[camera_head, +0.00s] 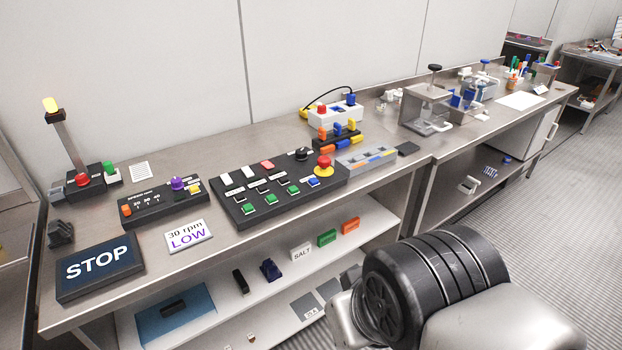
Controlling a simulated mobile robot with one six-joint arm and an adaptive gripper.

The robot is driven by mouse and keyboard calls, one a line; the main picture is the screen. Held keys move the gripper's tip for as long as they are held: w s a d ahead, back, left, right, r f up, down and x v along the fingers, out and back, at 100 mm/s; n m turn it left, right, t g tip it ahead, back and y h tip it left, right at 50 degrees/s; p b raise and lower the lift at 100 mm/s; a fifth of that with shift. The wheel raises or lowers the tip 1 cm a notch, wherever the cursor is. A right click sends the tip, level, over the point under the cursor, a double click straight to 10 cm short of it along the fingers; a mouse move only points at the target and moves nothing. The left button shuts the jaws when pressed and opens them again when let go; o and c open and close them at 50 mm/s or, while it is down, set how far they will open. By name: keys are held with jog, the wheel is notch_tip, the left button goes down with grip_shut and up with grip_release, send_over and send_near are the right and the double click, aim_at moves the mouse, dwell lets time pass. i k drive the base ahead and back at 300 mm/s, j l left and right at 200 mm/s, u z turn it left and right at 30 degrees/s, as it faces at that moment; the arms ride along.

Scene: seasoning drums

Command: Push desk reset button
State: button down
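Several buttons stand on the steel desk (215,150), and none has a label I can read as reset. A black control panel (285,208) carries rows of white, red, black and green buttons and a black knob (302,153). A red mushroom button (323,162) on a yellow base is at its right end. At the left, a dark box has a red button (82,180), with a green button (109,169) beside it. A smaller black panel (160,208) has an orange button (126,210) and a purple knob (177,183). My gripper is not visible; only part of my arm shows at lower right.
A STOP sign (98,266) and a "30 rpm LOW" card (189,236) lie near the desk's front edge. A lit signal lamp (50,105) stands at the left. A lower shelf (225,308) holds small blocks. The ribbed floor (560,210) is open at right.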

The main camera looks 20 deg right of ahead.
aim_at(313, 181)
jog(key=i+l+u, duration=0.45)
jog(key=i+l, duration=0.3)
